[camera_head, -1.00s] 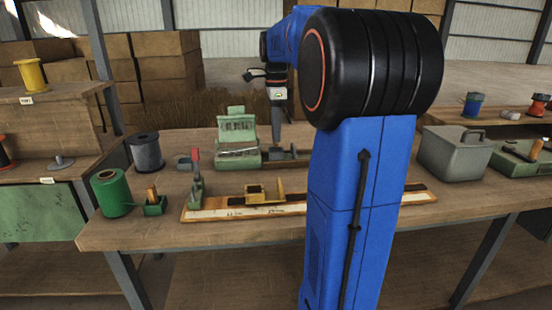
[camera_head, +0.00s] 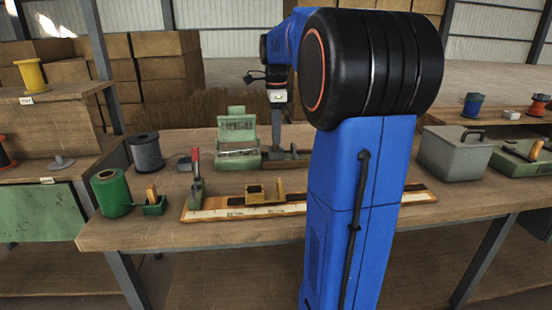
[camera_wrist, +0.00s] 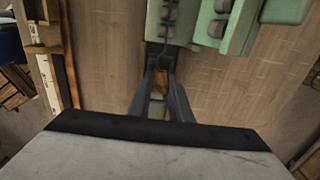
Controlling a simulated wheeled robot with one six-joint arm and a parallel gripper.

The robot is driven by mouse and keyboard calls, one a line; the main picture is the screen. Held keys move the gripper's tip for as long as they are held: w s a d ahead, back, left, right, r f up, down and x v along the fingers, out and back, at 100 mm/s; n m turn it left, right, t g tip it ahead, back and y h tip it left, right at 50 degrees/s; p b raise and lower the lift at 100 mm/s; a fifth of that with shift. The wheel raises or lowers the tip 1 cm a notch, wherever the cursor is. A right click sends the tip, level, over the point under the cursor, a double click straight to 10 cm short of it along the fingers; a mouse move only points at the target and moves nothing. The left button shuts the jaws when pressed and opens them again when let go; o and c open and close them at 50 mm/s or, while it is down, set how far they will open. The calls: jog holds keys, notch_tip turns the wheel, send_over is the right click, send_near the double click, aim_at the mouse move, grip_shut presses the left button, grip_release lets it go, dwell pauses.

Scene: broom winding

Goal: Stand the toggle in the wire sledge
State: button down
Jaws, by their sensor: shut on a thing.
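My gripper (camera_head: 277,141) points down at the back of the bench, just right of the open green case. In the wrist view my gripper (camera_wrist: 160,78) is shut on a small brown piece (camera_wrist: 160,77), which looks like the toggle. Most of it is hidden between the fingers, and I cannot tell if it is clear of the bench. The yellow-brown sledge (camera_head: 264,193), which looks like the wire sledge, sits on the pale marked rail (camera_head: 222,213) at the front, left of my arm and apart from my gripper.
The green case (camera_head: 238,150) stands left of my gripper. A red-handled green lever stand (camera_head: 196,175) is at the rail's left end. A green spool (camera_head: 111,193) and dark spool (camera_head: 146,152) stand farther left. A grey toolbox (camera_head: 455,153) is at the right.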

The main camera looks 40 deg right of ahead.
jog(key=shift+f, duration=1.25)
jog(key=c, duration=1.5)
grip_release()
jog(key=shift+c, duration=0.2)
notch_tip(320, 180, up, 17)
jog(key=shift+r, duration=0.2)
